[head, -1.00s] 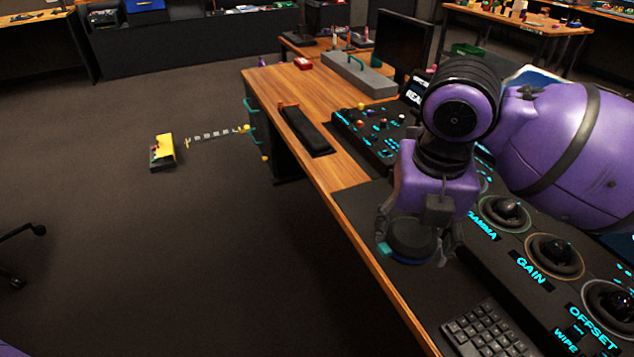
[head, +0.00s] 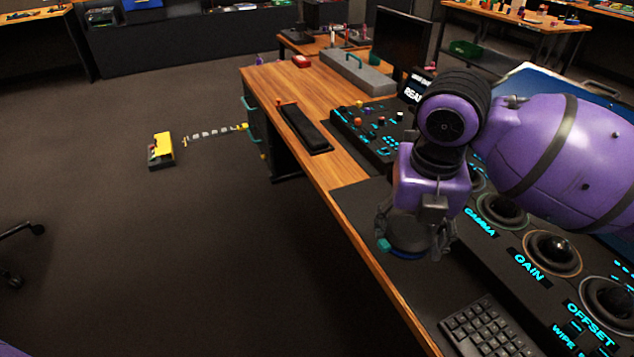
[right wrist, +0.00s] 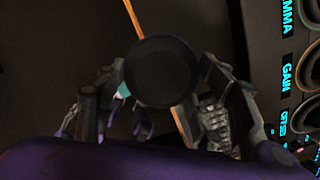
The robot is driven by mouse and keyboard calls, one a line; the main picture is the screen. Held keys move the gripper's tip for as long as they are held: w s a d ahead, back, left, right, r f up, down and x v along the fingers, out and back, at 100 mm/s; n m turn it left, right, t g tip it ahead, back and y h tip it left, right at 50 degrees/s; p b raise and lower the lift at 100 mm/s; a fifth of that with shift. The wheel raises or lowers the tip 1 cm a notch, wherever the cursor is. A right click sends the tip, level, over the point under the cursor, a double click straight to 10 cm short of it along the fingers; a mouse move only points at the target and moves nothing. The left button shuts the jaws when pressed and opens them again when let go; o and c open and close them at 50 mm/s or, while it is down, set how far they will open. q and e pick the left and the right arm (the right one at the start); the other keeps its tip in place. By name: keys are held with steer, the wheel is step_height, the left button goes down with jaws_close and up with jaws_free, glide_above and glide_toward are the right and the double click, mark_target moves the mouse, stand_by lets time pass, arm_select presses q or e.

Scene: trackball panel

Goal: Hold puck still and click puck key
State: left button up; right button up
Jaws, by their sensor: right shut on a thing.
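The puck (head: 408,237) is a dark round knob with a blue rim at its base and a teal key (head: 383,245) at its left side. It stands on the dark desk mat near the desk's front edge. My right gripper (head: 415,246) reaches down over it and is shut on it, one finger on each side. In the right wrist view the puck's round dark top (right wrist: 161,71) lies between the fingers, with the teal key (right wrist: 123,90) beside the left finger. The puck's far side is hidden. My left gripper is not in view.
The trackball panel with the GAMMA, GAIN (head: 552,252) and OFFSET balls lies right of the puck. A keyboard (head: 490,330) is in front. A black wrist rest (head: 306,130) and a button panel (head: 365,125) lie farther back. The floor at left is mostly open.

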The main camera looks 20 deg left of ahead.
mark_target(411, 220)
steer(key=shift+w+f, duration=1.6)
steer(key=shift+w, duration=0.2)
steer(key=shift+w+f+b, duration=0.45)
steer(key=shift+w+f, duration=1.35)
steer(key=shift+w, duration=0.2)
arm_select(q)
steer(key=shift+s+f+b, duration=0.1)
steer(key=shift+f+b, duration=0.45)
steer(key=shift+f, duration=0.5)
arm_select(e)
steer(key=shift+w+f, duration=1.55)
steer(key=shift+w, duration=0.25)
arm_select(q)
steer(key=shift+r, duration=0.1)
arm_select(e)
steer(key=shift+f, duration=0.3)
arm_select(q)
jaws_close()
